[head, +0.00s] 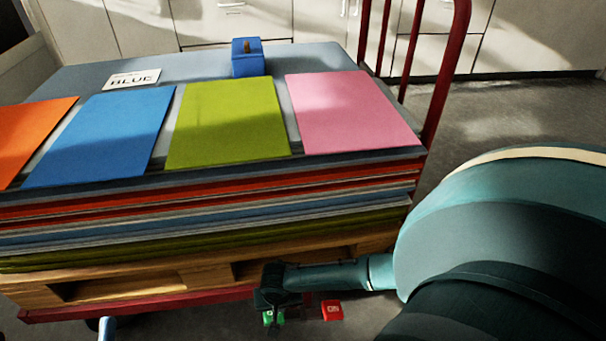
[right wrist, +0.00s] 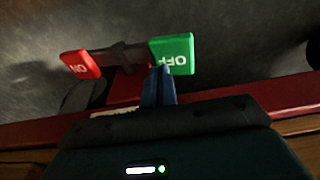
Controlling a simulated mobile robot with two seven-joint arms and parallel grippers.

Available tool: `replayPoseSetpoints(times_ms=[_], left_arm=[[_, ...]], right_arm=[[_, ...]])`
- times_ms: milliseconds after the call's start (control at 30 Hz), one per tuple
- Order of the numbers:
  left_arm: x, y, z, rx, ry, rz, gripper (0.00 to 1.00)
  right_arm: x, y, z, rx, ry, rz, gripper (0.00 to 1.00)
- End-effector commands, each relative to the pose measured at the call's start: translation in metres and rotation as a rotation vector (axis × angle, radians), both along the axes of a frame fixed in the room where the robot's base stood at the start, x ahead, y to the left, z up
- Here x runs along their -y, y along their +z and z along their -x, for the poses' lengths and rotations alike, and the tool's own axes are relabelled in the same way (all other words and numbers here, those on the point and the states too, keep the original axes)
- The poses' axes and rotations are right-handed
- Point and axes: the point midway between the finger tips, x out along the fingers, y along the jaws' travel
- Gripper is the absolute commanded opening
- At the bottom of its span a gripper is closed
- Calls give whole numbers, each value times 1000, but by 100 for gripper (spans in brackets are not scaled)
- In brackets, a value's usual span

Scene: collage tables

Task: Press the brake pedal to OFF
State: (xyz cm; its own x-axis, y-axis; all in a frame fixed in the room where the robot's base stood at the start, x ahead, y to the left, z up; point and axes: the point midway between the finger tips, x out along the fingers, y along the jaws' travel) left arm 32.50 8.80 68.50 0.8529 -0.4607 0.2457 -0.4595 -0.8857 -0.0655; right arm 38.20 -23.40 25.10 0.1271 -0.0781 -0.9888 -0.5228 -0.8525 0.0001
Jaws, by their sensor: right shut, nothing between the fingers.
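The brake pedal has two ends below the cart's front edge. The green OFF pedal (head: 277,317) shows partly behind my right gripper (head: 271,306) in the head view. The red ON pedal (head: 332,310) is to its right. In the right wrist view the green OFF pedal (right wrist: 178,50) and red ON pedal (right wrist: 79,65) sit at the two ends of a dark bar (right wrist: 121,55). My right gripper (right wrist: 164,71) is shut and empty. Its fingertips overlap the lower left edge of the green pedal; I cannot tell if they touch.
A red-framed cart (head: 180,306) carries a wooden pallet (head: 206,275) stacked with coloured sheets (head: 357,112), close above my right gripper. A blue box (head: 246,66) and a BLUE label card (head: 134,78) lie on top. Grey floor (head: 500,110) is open at the right.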

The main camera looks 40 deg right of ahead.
Motion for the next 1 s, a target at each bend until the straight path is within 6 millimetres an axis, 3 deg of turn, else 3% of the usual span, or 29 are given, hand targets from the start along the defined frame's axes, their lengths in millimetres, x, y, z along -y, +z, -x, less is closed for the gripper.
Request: replayPoseSetpoints(times_ms=[1000], left_arm=[[0, -4, 0, -1, 0, 0, 100]], right_arm=[[0, -6, 0, 0, 0, 0, 0]])
